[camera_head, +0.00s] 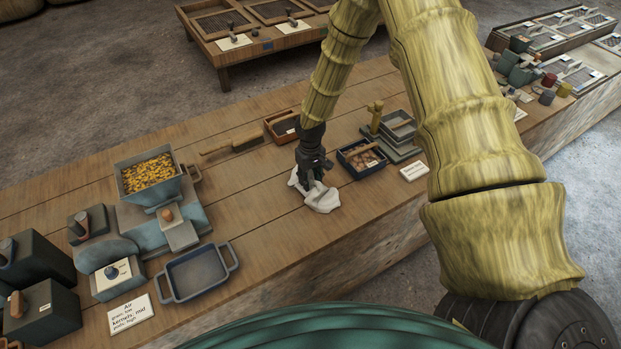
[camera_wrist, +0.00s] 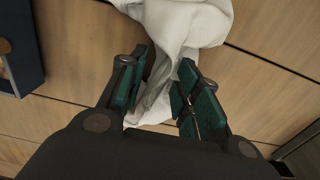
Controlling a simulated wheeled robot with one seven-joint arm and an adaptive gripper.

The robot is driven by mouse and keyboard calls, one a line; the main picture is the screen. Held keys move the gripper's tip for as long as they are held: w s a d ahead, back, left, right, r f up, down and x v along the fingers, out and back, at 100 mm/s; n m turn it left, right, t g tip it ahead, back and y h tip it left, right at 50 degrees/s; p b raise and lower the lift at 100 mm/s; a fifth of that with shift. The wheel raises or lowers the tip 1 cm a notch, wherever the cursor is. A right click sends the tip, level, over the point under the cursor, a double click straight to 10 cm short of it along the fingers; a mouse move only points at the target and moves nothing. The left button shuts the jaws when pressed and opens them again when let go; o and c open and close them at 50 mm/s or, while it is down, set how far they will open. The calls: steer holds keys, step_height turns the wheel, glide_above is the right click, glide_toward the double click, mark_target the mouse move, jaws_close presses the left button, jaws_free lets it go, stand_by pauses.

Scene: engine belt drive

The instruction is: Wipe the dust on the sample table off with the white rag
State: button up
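The white rag (camera_head: 318,196) lies crumpled on the wooden table (camera_head: 262,215), near its middle. My gripper (camera_head: 313,178) points down at the rag, with its fingertips at the cloth. In the wrist view the rag (camera_wrist: 185,22) spreads beyond the fingertips, and a narrow fold of it runs between the two green-padded fingers (camera_wrist: 163,82). The fingers stand apart on either side of this fold. Whether they press on it cannot be told. I cannot make out dust on the table top; the fingers and rag hide the wood below them.
A blue-rimmed box of brown pieces (camera_head: 362,158) stands close right of my gripper. A brush (camera_head: 234,144) and a small wooden tray (camera_head: 283,126) lie behind it. A blue tray (camera_head: 196,272) and a hopper of yellow kernels (camera_head: 150,177) stand left. Bare wood lies between them and the rag.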

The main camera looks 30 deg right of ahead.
mark_target(311, 190)
steer(key=o, duration=0.6)
steer(key=shift+o, duration=0.2)
steer(key=shift+f, duration=0.2)
steer(key=shift+f+b, duration=0.85)
steer(key=shift+f, duration=0.4)
steer(key=shift+s+r, duration=0.1)
steer(key=c, duration=0.7)
steer(key=shift+s, duration=0.1)
steer(key=c, duration=0.6)
steer(key=shift+a, duration=0.15)
jaws_close()
steer(key=shift+s, duration=0.1)
